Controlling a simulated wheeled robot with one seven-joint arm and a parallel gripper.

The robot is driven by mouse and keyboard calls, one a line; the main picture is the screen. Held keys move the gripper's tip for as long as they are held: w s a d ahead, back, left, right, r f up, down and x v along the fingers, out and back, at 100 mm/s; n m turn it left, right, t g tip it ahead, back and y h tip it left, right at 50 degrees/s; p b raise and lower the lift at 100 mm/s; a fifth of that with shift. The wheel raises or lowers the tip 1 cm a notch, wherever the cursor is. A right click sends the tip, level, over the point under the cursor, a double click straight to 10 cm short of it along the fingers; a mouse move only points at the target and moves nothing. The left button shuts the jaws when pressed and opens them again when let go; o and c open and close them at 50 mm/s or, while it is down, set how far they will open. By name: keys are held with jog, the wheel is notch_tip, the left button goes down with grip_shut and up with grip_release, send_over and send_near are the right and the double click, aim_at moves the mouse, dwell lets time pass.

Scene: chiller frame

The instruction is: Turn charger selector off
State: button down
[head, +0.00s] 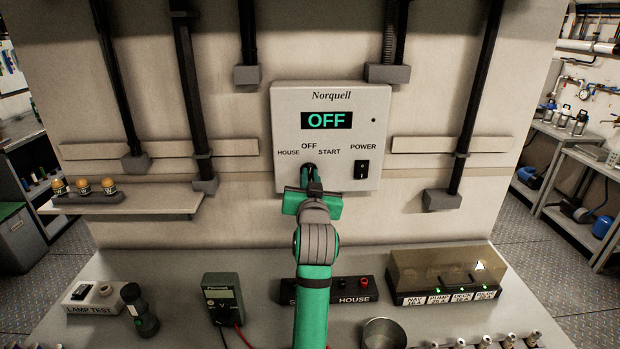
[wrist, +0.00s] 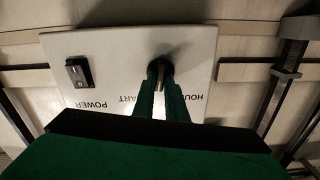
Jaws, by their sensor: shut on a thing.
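The charger panel (head: 290,121), a pale box marked Norquell, is fixed to the wall. Its display (head: 326,120) reads OFF in green. The selector knob (head: 308,168), dark and mostly hidden by my gripper, sits under the labels HOUSE, OFF and START. My gripper (head: 312,187) is at the panel, shut on the selector knob. In the wrist view the green fingers close around the dark knob (wrist: 160,66), and the panel (wrist: 118,48) appears upside down. The knob's exact pointing is hard to make out. A black POWER rocker switch (head: 361,170) is to the right of the knob.
A shelf (head: 150,208) with several orange-topped lamps is at left. The bench below holds a lamp tester (head: 95,298), a torch (head: 138,310), a multimeter (head: 222,297), a terminal block marked HOUSE (head: 355,290), a metal cup (head: 384,333) and a covered breaker box (head: 445,272).

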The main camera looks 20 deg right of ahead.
jog(key=shift+f+n, duration=0.1)
jog(key=shift+n, duration=0.7)
jog(key=c, duration=1.8)
grip_release()
jog(key=shift+a, duration=0.1)
jog(key=v, duration=1.1)
